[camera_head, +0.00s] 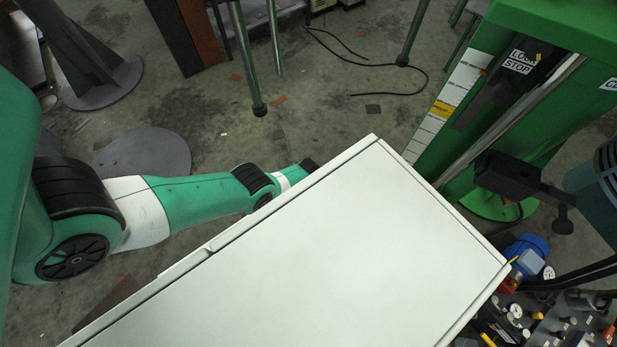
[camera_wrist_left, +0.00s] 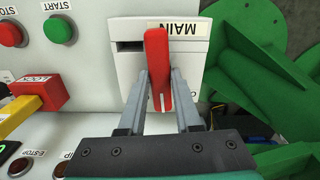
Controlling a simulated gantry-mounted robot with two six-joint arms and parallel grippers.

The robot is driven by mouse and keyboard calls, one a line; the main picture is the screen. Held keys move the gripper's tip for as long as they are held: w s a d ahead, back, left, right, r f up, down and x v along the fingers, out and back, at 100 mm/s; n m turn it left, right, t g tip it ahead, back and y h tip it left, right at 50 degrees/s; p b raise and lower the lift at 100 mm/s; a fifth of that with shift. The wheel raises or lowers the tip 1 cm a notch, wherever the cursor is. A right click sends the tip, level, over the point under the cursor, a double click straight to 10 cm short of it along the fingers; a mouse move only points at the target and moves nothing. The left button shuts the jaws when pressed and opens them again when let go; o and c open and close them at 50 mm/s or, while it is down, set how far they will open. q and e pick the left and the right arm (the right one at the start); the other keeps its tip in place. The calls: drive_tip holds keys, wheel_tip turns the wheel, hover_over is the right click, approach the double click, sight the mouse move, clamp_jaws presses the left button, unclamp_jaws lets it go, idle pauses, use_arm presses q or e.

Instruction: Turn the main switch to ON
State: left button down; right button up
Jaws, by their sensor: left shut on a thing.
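The main switch (camera_wrist_left: 190,65) shows in the left wrist view as a pale box with an upside-down MAIN label. Its red handle (camera_wrist_left: 157,50) points up and down in that picture, with a white mark near its lower end. My left gripper (camera_wrist_left: 160,80) is shut on the red handle, one finger on each side. Most lettering around the handle is hidden behind the fingers. In the head view my left arm reaches behind the white cabinet (camera_head: 330,240), which hides the gripper and the switch. My right gripper is in neither view.
Beside the switch are a green START button (camera_wrist_left: 58,29), a red STOP button (camera_wrist_left: 10,32), a red block with a lock label (camera_wrist_left: 38,90) and an E-STOP button (camera_wrist_left: 19,168). A green machine column (camera_head: 520,95) stands right of the cabinet.

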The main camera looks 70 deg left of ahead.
use_arm(q)
drive_tip(key=shift+m, duration=0.6)
drive_tip(key=c, duration=0.6)
unclamp_jaws()
drive_tip(key=shift+r, duration=0.1)
wheel_tip(320, 180, up, 11)
drive_tip(key=p, duration=1.1)
drive_tip(key=shift+r+p, duration=0.2)
drive_tip(key=shift+p, duration=0.1)
